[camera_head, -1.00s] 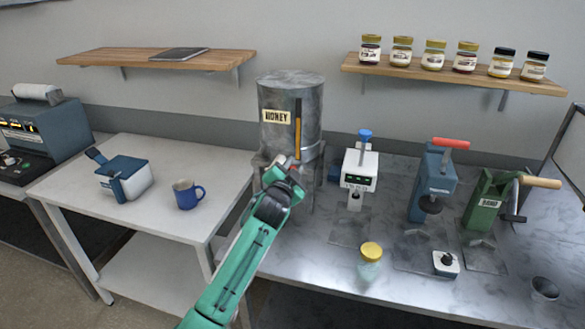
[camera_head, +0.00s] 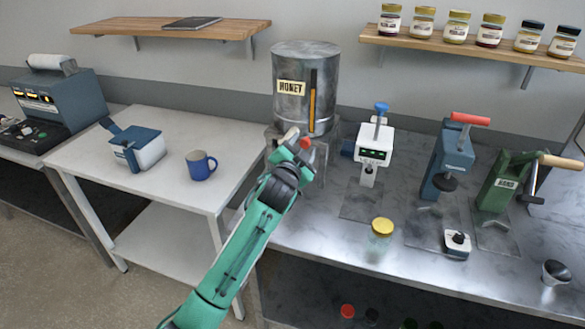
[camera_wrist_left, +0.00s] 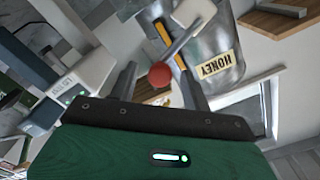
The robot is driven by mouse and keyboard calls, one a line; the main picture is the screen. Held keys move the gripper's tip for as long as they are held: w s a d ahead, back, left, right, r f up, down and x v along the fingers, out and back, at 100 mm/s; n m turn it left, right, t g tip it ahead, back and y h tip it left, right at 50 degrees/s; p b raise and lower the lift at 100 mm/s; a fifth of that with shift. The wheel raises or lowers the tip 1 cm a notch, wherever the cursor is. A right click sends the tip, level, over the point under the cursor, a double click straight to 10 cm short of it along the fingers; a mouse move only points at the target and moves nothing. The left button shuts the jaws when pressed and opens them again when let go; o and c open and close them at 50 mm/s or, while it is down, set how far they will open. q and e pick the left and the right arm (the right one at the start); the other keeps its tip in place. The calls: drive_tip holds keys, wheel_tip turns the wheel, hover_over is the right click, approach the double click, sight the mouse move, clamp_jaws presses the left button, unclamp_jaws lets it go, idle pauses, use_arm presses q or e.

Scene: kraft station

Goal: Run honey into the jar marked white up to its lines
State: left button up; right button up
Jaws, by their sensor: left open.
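The honey tank (camera_head: 330,70) is a grey metal drum with a HONEY label and an amber level strip, on a stand at the counter's back left. In the left wrist view, the tank (camera_wrist_left: 228,40) appears tilted. A red ball knob (camera_wrist_left: 160,75) shows between the two fingers of my left gripper (camera_wrist_left: 160,88), which is open. In the head view, my left gripper (camera_head: 300,150) is at the tank's lower front, partly hiding the tap area. A clear jar with a yellow lid (camera_head: 381,236) stands on the counter. I cannot read a white marking on it. My right gripper is out of view.
Right of the tank stand a white device (camera_head: 374,148), a blue press (camera_head: 450,160) and a green press (camera_head: 498,182). A small scale-like box (camera_head: 457,244) sits in front. A blue mug (camera_head: 200,166) and a blue-white box (camera_head: 140,150) are on the left table. Labelled jars line the shelf (camera_head: 480,50).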

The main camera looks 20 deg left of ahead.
use_arm(q)
drive_tip(key=s+b, duration=0.2)
drive_tip(key=s, duration=0.7)
drive_tip(key=shift+s+a, duration=0.15)
drive_tip(key=shift+s, duration=0.15)
idle(6.8)
